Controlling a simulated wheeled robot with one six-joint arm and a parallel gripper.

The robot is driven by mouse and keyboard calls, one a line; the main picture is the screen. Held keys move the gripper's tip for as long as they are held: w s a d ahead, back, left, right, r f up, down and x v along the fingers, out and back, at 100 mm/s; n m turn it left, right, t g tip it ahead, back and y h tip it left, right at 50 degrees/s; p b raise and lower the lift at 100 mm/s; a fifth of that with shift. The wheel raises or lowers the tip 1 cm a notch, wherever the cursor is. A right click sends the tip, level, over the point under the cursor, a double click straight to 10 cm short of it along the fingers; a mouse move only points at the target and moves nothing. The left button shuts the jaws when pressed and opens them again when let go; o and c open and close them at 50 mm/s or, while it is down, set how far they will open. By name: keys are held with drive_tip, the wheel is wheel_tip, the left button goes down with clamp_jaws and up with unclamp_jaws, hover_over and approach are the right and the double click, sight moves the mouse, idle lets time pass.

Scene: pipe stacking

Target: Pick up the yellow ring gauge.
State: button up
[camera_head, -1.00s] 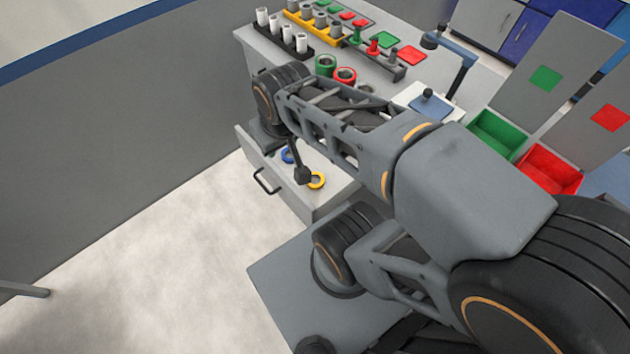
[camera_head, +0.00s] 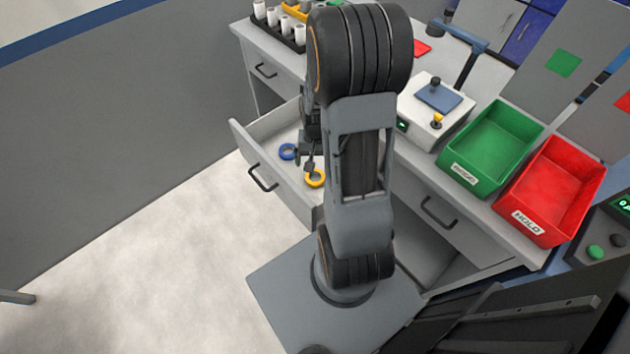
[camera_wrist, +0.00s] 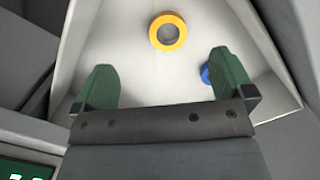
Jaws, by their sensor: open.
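The yellow ring gauge (camera_head: 315,178) lies flat in the open drawer (camera_head: 262,150), near the drawer's front. In the wrist view the yellow ring (camera_wrist: 153,32) lies on the white drawer floor, beyond my fingertips and between their lines, with its hole showing. My gripper (camera_wrist: 158,75) is open and empty, its two green fingers wide apart. In the head view my gripper (camera_head: 309,165) hangs over the drawer close to the yellow ring, partly hidden by my arm. A blue ring (camera_head: 287,151) lies beside the yellow one; in the wrist view it is partly behind the right finger.
The drawer walls surround the rings closely. On the bench are a rack of white cylinders (camera_head: 283,26), a grey device with a blue pad (camera_head: 436,100), a green bin (camera_head: 490,148) and a red bin (camera_head: 553,190). The floor at left is clear.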

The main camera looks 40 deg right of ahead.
drive_tip(key=w+f+t, duration=0.1)
drive_tip(key=w, duration=0.1)
drive_tip(key=b, duration=0.1)
hover_over(315, 181)
drive_tip(key=shift+m, duration=0.4)
wheel_tip(315, 181, down, 7)
drive_tip(key=shift+s+r, duration=0.1)
drive_tip(key=shift+r, duration=0.05)
drive_tip(key=shift+f+b, duration=0.35)
drive_tip(key=shift+f, duration=2.65)
drive_tip(key=c, duration=1.1)
drive_tip(key=shift+o, duration=0.2)
wheel_tip(315, 181, up, 10)
drive_tip(key=p, duration=0.1)
